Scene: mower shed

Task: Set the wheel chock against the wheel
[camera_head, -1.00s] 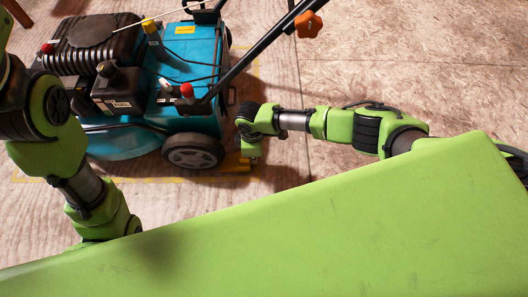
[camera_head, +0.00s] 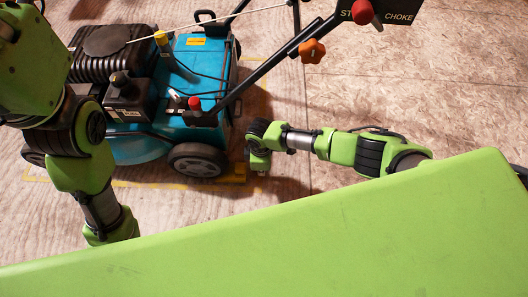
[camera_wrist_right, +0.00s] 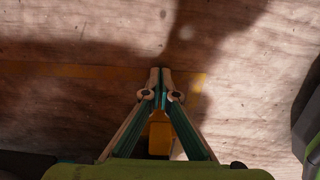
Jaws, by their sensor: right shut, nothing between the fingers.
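The teal mower (camera_head: 215,75) stands on the wooden floor, its near wheel (camera_head: 197,160) facing me. The yellow wheel chock (camera_head: 236,173) lies on the floor just right of that wheel. I cannot tell whether they touch. My right gripper (camera_head: 260,171) is low, just right of the chock. In the right wrist view its fingertips (camera_wrist_right: 160,75) are together and empty. A yellow piece, probably the chock (camera_wrist_right: 159,138), shows between the finger bases, partly hidden. My left arm comes down at the left, and its gripper is hidden behind my green body.
A yellow tape line (camera_head: 150,184) runs on the floor around the mower. The mower's handle (camera_head: 265,68) slants up to the right, with an orange knob (camera_head: 312,50) and a black control panel (camera_head: 405,15). The floor at the right is clear.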

